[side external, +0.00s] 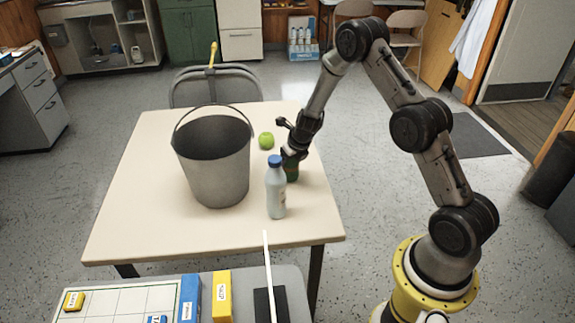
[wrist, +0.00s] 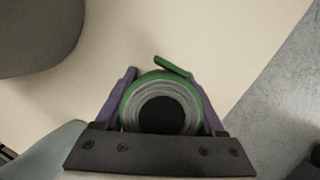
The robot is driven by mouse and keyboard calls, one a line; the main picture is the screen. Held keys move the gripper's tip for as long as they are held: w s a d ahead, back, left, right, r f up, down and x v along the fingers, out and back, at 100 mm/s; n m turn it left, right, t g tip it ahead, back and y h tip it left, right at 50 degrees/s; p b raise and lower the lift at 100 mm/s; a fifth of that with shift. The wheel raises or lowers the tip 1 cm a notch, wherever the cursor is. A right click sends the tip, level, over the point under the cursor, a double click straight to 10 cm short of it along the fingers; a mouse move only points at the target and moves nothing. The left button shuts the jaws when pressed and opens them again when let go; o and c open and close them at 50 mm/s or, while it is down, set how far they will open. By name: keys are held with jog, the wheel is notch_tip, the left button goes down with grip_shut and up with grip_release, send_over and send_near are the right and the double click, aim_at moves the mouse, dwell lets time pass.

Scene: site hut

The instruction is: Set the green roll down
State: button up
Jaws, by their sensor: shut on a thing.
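The green roll (wrist: 190,86) is a ring of tape with a green outer layer, a grey wound side and a dark centre; a loose green end sticks out at its top. My gripper (wrist: 160,92) is shut on it, with a purple finger on each side. In the side external view, my gripper (side external: 291,155) points down at the right part of the table (side external: 145,225), and the roll (side external: 292,173) shows as a dark green patch under it, partly behind the bottle. I cannot tell whether the roll touches the table.
A pale bottle with a blue cap (side external: 276,190) stands just in front of my gripper. A grey bucket (side external: 215,165) with a raised handle stands to the left. A green apple (side external: 266,140) lies behind. The table's right edge is close; its left part is clear.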

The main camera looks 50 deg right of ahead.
jog(key=shift+f, duration=0.1)
jog(key=o, duration=1.5)
jog(key=shift+c, duration=0.2)
jog(key=s+a+r+n, duration=0.4)
jog(key=s+r+n, duration=0.15)
jog(key=r, duration=0.35)
jog(key=s+a+r+n+y, duration=0.1)
jog(key=s+a+r+n, duration=0.35)
jog(key=r+n, duration=0.35)
jog(key=s+a+r+n, duration=0.3)
jog(key=s+r+n, duration=0.3)
jog(key=r, duration=0.4)
jog(key=s+a+r+n, duration=0.1)
jog(key=s+a+n, duration=0.1)
jog(key=s+n, duration=0.6)
jog(key=s+a+r+n+t, duration=0.1)
jog(key=s+a+r+n, duration=0.1)
jog(key=s+n, duration=0.7)
jog(key=shift+s+a+r+n, duration=0.25)
jog(key=shift+a+n, duration=0.3)
jog(key=shift+n, duration=0.6)
